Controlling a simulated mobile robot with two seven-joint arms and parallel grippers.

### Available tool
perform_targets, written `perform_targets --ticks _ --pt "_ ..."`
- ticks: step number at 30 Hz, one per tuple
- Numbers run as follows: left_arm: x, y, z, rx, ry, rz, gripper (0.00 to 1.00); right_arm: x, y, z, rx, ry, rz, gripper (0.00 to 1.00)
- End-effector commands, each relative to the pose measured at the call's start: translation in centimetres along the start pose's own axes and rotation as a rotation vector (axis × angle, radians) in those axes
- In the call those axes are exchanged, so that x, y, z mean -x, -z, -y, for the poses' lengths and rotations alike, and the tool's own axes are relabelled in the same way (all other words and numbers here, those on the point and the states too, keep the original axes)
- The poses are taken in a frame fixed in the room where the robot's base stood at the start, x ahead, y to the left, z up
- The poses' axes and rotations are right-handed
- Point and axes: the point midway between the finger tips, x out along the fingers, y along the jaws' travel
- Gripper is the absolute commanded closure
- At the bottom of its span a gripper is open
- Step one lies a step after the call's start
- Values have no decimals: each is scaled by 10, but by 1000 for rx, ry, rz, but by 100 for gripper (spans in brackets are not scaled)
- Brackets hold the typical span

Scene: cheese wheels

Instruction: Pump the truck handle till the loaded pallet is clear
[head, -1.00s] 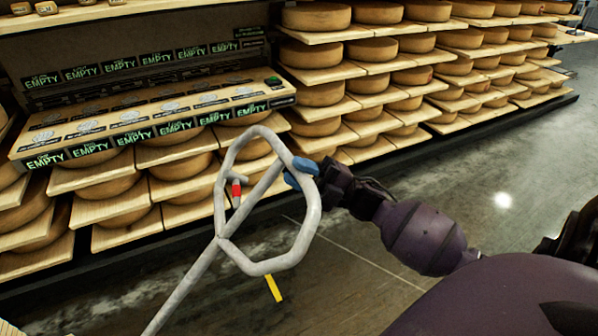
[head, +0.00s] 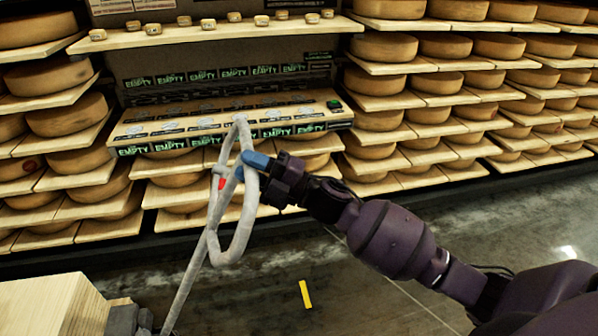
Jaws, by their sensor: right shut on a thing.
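The truck handle (head: 214,225) is a pale grey loop on a long shaft, seen nearly edge-on at left of centre. A small red lever (head: 221,183) sits inside the loop. The shaft runs down to a dark grey fitting (head: 128,318) at the bottom edge. My right gripper (head: 249,163), with blue fingertips, is shut on the right side of the loop. Pale wooden planks (head: 45,305) show at the lower left beside the shaft, perhaps the load or pallet. The forks and the pallet's underside are out of view. My left gripper is not in view.
Shelves of cheese wheels (head: 385,48) line the back wall. A sample counter (head: 236,125) with "EMPTY" labels juts out behind the handle. A yellow strip (head: 305,295) lies on the grey floor (head: 375,300), which is open at lower centre.

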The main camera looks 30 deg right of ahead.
Motion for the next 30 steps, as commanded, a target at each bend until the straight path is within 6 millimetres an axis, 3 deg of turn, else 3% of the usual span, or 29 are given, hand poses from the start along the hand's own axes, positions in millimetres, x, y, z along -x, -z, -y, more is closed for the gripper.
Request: perform_targets --ticks 1,5,18,30 --pt "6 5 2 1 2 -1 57 -21 10 -10 2 -9 -9 100" --pt "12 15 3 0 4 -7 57 -63 27 -10 0 -8 -7 100" --pt "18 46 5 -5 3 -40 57 -198 84 7 -4 -7 -6 100" --pt "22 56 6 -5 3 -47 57 -293 122 33 30 68 -4 100"
